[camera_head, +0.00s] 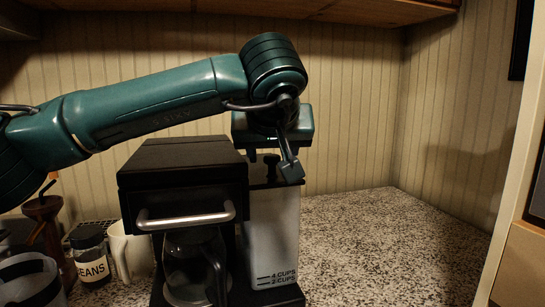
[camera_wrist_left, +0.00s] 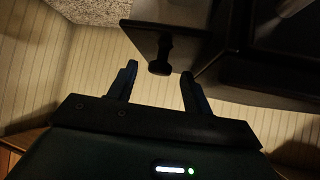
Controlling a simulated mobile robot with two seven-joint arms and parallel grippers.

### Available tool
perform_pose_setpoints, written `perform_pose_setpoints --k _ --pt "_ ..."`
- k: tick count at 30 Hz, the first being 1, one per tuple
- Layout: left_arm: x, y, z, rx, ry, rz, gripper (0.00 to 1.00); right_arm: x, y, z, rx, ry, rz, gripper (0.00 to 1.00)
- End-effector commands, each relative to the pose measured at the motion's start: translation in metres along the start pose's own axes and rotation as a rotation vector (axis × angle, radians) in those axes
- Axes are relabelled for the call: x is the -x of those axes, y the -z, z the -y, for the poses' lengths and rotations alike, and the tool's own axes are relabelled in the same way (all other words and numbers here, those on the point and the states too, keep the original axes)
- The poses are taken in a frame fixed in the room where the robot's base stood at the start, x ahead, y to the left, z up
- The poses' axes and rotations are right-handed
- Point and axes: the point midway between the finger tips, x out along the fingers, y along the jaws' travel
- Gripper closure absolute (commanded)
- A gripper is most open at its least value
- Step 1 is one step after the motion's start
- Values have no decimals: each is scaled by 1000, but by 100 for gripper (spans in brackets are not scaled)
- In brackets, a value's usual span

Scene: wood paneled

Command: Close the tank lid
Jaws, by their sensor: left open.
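The coffee machine (camera_head: 182,162) stands on the counter. Its pale water tank (camera_head: 272,235) is on its right side, marked with cup lines. A dark lid with a black knob (camera_head: 271,162) is at the tank's top; I cannot tell whether it sits fully flush. In the left wrist view the lid (camera_wrist_left: 168,40) is a dark plate with its knob (camera_wrist_left: 158,66) pointing toward the fingers. My left gripper (camera_head: 273,166) is open above the tank. Its fingers (camera_wrist_left: 159,80) are on either side of the knob's line, with no visible contact. My right gripper is not in view.
A glass carafe (camera_head: 193,265) sits in the machine under a metal handle (camera_head: 186,216). A beans jar (camera_head: 90,255) and a white mug (camera_head: 130,250) stand at left. The counter (camera_head: 385,250) to the right is clear. A wooden cabinet (camera_head: 330,8) hangs above.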

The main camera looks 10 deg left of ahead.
Motion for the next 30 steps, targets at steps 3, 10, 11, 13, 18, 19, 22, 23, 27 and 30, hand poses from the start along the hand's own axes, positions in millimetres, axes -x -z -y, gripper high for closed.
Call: perform_pose_setpoints --k 3,10,11,13,18,19,22,23,27,30 --pt "26 0 0 -1 -3 -6 50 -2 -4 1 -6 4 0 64" --pt "78 0 -1 -2 -3 -4 50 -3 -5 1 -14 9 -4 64" --pt "83 0 0 -2 -2 -4 50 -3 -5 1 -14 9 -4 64" --pt "94 -1 -1 -2 -2 -3 50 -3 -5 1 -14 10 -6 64" --pt "110 -1 0 -1 -1 -1 50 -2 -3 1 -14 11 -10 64" --pt "112 -1 0 -1 -1 0 50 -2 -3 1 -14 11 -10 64" --pt "114 -1 0 -1 0 0 50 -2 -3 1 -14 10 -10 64" --pt "114 -1 0 -1 0 0 50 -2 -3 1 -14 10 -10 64" --pt "114 -1 0 -1 0 0 50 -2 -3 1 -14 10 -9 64" --pt "113 -2 -2 2 -8 8 50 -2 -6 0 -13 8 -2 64"
